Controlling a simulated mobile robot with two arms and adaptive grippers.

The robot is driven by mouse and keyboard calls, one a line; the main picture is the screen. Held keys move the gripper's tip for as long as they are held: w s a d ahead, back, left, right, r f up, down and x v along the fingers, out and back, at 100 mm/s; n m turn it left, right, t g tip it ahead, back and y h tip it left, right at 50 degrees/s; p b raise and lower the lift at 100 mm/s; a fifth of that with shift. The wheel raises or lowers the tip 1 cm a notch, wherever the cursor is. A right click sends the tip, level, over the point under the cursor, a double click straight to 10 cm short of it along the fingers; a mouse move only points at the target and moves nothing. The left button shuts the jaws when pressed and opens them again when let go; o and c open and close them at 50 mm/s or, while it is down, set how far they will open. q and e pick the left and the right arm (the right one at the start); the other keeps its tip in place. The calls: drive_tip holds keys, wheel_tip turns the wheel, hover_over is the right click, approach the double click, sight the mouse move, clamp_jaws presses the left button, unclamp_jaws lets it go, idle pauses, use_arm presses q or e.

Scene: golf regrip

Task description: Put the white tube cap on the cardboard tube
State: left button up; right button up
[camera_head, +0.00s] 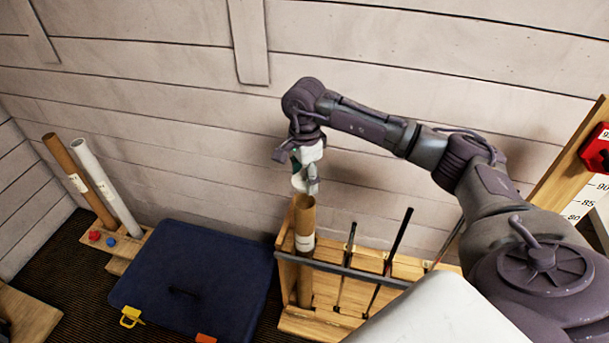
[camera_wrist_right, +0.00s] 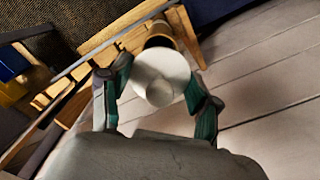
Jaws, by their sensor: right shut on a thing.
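The cardboard tube (camera_head: 305,216) stands upright in the left end of a wooden rack, with a pale label near its top. My right gripper (camera_head: 308,178) is just above the tube's open top, pointing down. It is shut on the white tube cap (camera_head: 298,182). In the right wrist view the white cap (camera_wrist_right: 160,75) sits between the two green-padded fingers, and the tube's dark opening (camera_wrist_right: 160,40) shows just beyond it, partly hidden. The cap appears apart from the tube and a little to one side. My left gripper is not in view.
The wooden rack (camera_head: 325,325) holds several dark-handled clubs right of the tube. A dark blue case (camera_head: 195,280) lies on the floor to the left. A brown tube (camera_head: 75,175) and a white tube (camera_head: 105,185) lean in a small stand at far left. A plank wall is behind.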

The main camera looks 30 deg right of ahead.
sight(305, 197)
drive_tip(key=shift+f+b, duration=2.4)
drive_tip(key=shift+f, duration=0.95)
drive_tip(key=shift+f+b, duration=0.3)
drive_tip(key=o, duration=0.9)
drive_tip(key=shift+r, duration=0.1)
wheel_tip(305, 197, up, 12)
drive_tip(key=shift+f, duration=0.1)
